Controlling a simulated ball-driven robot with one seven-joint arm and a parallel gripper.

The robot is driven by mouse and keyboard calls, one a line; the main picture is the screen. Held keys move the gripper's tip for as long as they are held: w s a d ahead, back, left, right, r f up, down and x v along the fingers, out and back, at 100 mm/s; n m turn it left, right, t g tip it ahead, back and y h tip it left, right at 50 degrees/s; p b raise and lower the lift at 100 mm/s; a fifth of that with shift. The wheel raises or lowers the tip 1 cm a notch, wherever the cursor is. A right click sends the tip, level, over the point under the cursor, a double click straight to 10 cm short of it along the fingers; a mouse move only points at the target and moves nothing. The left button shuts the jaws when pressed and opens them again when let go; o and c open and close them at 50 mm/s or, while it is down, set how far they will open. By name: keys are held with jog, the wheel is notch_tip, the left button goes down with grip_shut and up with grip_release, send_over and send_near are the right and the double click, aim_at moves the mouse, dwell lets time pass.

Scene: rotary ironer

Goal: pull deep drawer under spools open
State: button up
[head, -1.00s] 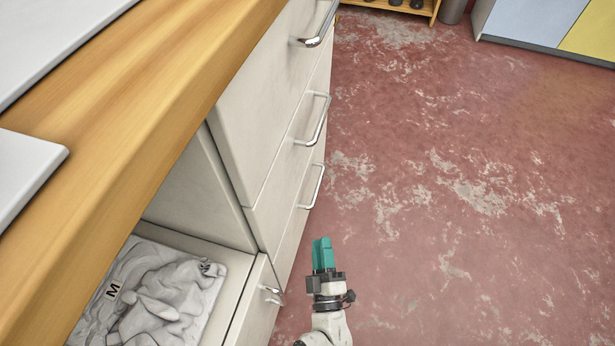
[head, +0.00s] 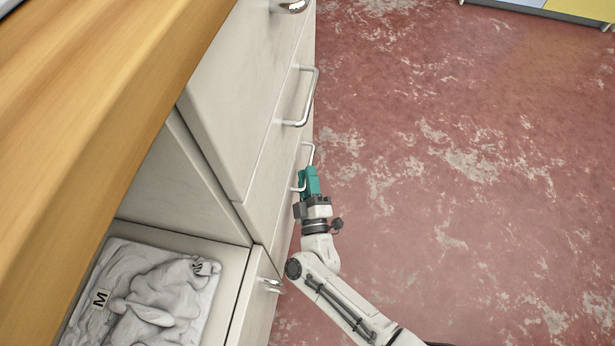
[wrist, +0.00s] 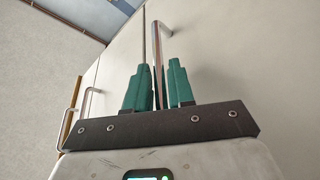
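A bank of pale drawers stands under the wooden worktop; no spools show. The lowest drawer (head: 283,205) is flush with the front above it and looks shut. Its metal bar handle (head: 311,150) is partly hidden by my gripper (head: 309,170). My gripper has green fingers and reaches this handle from the near side. In the wrist view the bar handle (wrist: 158,45) runs down between the two fingers (wrist: 159,88). A narrow gap seems to show beside the bar, so the fingers look open around it; contact is hard to judge.
The middle drawer's handle (head: 304,98) lies above and beyond. At the lower left, an open compartment holds grey cloth (head: 150,295) with an M label, and a small handle (head: 271,285) sits on its front. The red worn floor (head: 450,180) at the right is clear.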

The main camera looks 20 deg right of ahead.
jog(key=shift+w+d, duration=0.1)
jog(key=shift+w, duration=0.15)
grip_shut()
dwell(0.3)
